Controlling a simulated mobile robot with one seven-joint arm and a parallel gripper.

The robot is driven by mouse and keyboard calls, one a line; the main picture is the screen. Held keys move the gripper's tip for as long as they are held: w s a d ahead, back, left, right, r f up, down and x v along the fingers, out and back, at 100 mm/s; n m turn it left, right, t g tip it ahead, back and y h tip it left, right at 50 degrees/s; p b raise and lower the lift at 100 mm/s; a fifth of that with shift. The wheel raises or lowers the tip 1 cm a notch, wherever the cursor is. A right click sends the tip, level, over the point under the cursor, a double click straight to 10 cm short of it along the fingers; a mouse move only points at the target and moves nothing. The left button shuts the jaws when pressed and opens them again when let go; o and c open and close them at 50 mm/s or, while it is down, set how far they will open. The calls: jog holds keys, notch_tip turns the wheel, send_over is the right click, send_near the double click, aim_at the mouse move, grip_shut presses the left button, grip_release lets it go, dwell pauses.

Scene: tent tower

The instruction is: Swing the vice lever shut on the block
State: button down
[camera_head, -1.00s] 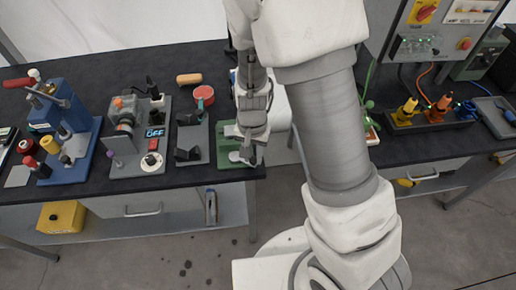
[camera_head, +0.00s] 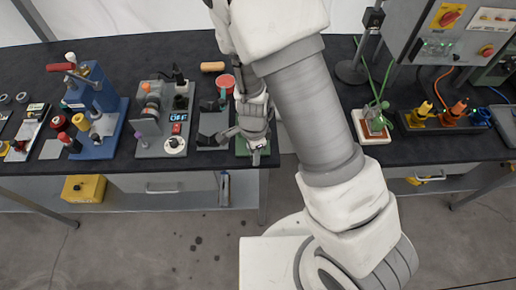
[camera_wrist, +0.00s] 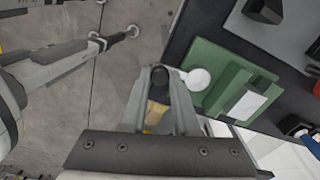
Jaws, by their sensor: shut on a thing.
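The green vice (camera_head: 242,149) sits at the front edge of the dark bench, mostly hidden by my gripper in the head view. In the wrist view its green body (camera_wrist: 213,72) is right of my fingers, with a pale round piece (camera_wrist: 199,79) at its near side. A light grey block-like piece (camera_wrist: 248,105) lies on the green part. My gripper (camera_head: 256,140) is at the vice's front right in the head view.
A red round container (camera_head: 225,82) is behind. Open floor lies in front.

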jog(key=shift+a+r+m+p, duration=0.1)
jog(key=shift+a+m+p, duration=0.4)
jog(key=shift+m, duration=0.3)
jog(key=shift+a, duration=0.1)
jog(key=c, duration=0.7)
grip_release()
jog(key=shift+o, duration=0.2)
notch_tip(320, 180, up, 17)
jog(key=p, duration=0.4)
jog(key=shift+r, duration=0.15)
